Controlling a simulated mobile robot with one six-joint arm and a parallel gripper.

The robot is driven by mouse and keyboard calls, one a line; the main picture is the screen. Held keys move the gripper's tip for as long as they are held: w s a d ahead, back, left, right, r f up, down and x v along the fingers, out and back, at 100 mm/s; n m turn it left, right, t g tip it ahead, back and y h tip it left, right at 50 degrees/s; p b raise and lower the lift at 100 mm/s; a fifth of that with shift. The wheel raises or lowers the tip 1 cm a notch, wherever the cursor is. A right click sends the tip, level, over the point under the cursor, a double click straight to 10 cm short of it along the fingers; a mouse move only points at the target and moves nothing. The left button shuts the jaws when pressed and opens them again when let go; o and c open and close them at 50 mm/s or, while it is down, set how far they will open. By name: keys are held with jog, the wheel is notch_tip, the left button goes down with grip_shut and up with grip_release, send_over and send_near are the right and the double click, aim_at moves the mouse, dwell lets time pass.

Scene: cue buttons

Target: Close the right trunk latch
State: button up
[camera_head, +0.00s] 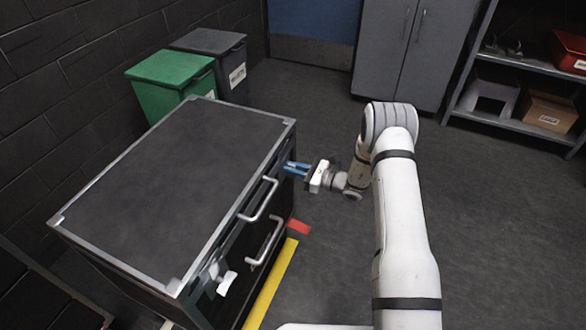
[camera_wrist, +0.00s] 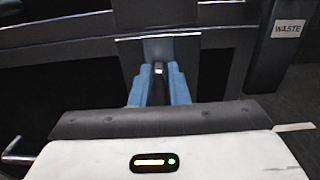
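The trunk (camera_head: 180,160) is a large dark case with metal edges, standing at the left in the head view. Its right latch is at the far end of the front face, largely hidden by my gripper (camera_head: 291,168). In the wrist view, a grey latch plate (camera_wrist: 160,46) on the trunk's front is straight ahead of my gripper (camera_wrist: 160,78). The two blue fingers are apart, with a narrow dark gap and a small bright piece between the tips. Whether they touch the latch is unclear. The left latch (camera_head: 226,282) sticks out at the near end.
Two metal handles, an upper (camera_head: 262,201) and a lower (camera_head: 266,243), project from the trunk's front. A green bin (camera_head: 170,85) and a grey bin (camera_head: 228,65) stand behind it. A yellow strip (camera_head: 272,284) lies along its base. The floor at right is clear.

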grip_shut()
